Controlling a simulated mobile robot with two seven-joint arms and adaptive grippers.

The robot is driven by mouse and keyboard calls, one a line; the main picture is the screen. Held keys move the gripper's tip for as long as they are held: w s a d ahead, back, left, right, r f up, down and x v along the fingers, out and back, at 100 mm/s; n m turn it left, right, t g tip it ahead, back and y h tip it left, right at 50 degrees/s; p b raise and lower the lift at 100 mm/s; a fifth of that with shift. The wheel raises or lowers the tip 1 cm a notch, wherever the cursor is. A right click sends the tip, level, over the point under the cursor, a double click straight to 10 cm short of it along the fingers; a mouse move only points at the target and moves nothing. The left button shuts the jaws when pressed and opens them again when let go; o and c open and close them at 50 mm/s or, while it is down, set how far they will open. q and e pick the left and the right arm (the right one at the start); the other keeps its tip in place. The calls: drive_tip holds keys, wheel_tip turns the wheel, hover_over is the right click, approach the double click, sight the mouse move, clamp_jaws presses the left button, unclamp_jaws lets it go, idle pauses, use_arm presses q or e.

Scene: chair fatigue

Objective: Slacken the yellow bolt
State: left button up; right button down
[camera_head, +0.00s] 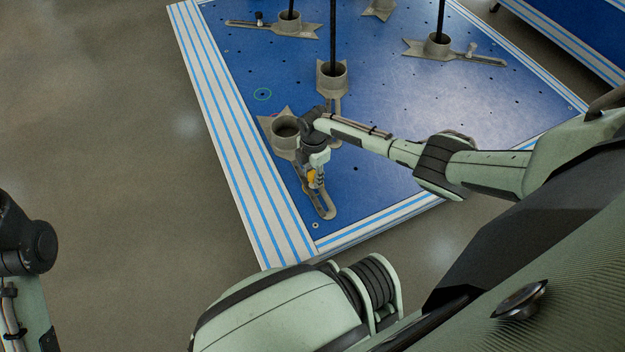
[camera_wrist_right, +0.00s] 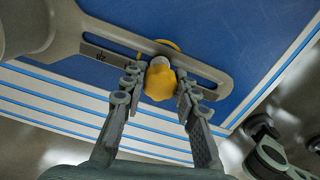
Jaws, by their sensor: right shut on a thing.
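The yellow bolt (camera_wrist_right: 160,80) stands in the slot of a grey metal bracket (camera_wrist_right: 205,72) in the right wrist view. In the head view the yellow bolt (camera_head: 311,178) shows just under my right gripper (camera_head: 314,176), on the slotted arm of the bracket (camera_head: 323,206) near the platform's front corner. My right gripper (camera_wrist_right: 156,88) has its two fingers on either side of the yellow head and is shut on it. My left gripper is not in view; only part of my left arm shows at the left edge.
The blue platform (camera_head: 380,195) has small holes and a white-and-blue striped edge (camera_head: 232,150). Other grey brackets (camera_head: 333,75) with black upright rods (camera_head: 333,35) stand farther back. The floor left of the platform is clear.

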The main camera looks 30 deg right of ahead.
drive_tip(key=c, duration=1.2)
unclamp_jaws()
drive_tip(key=shift+o, duration=0.2)
drive_tip(key=shift+r+m+p, duration=0.15)
drive_tip(key=shift+m+p, duration=0.25)
drive_tip(key=shift+m, duration=0.2)
drive_tip(key=shift+m+p, duration=0.35)
drive_tip(key=shift+m, duration=0.85)
drive_tip(key=shift+m, duration=0.3)
drive_tip(key=shift+a+m+p, duration=0.1)
drive_tip(key=shift+m+p, duration=0.4)
drive_tip(key=shift+m, duration=1.4)
